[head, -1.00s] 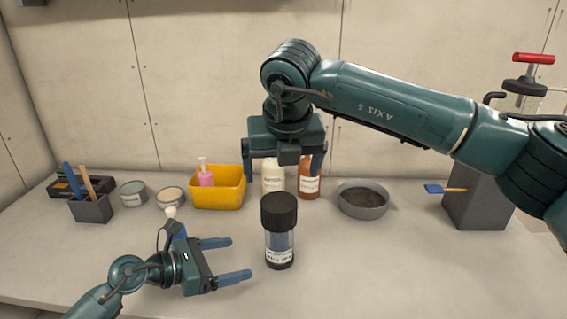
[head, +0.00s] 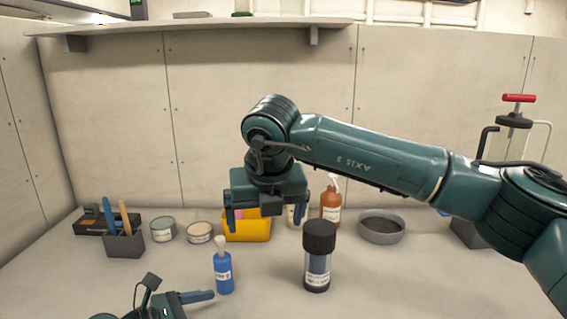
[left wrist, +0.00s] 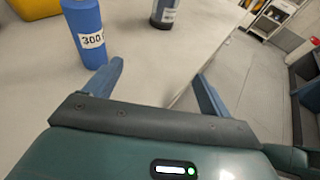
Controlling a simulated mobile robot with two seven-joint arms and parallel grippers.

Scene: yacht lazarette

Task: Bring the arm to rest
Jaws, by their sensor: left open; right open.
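My right arm comes in from the right in the head view. Its gripper (head: 266,222) points down, open and empty, and covers part of the yellow bin behind it. My left gripper (head: 190,304) is low in the head view, partly cut off by the bottom edge. In the left wrist view its two fingers (left wrist: 160,74) stand wide apart with nothing between them. A blue bottle (head: 223,274) with a pale tip stands upright on the bench, just beyond the left fingers. It also shows in the left wrist view (left wrist: 86,32), apart from the fingers.
A black-lidded jar (head: 318,266) stands right of the blue bottle. Behind are a grey tool holder (head: 126,245), two tins (head: 163,229), a yellow bin (head: 262,232), an orange bottle (head: 331,205) and a grey bowl (head: 382,231). A shelf (head: 200,26) runs above.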

